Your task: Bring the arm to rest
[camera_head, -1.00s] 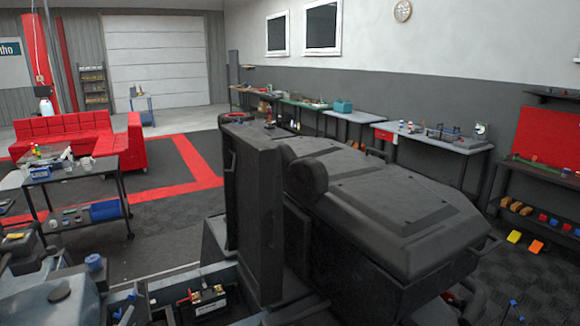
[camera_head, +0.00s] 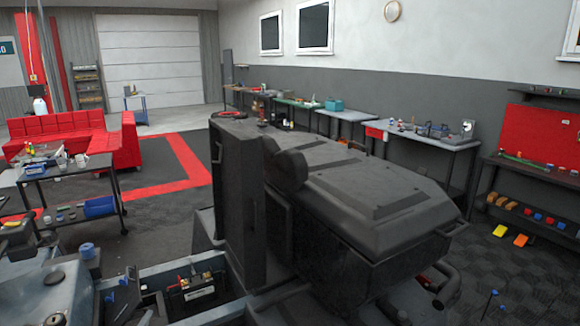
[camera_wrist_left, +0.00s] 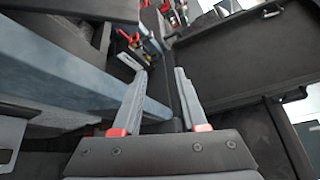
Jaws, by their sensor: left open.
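My left gripper (camera_wrist_left: 161,74) shows in the left wrist view with its two grey fingers apart and nothing between them. Red parts sit at the finger bases. It is beside a long grey-blue rail or wall (camera_wrist_left: 75,70) of a machine bay. In the head view I cannot clearly make out the left gripper among the dark parts at the bottom. My right gripper is in neither view.
A large black machine body (camera_head: 360,200) with an upright dark panel (camera_head: 240,190) fills the middle. A black battery (camera_head: 196,288) with a red terminal sits in the bay below. A tool cart (camera_head: 70,172) stands left; workbenches (camera_head: 440,140) line the right wall.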

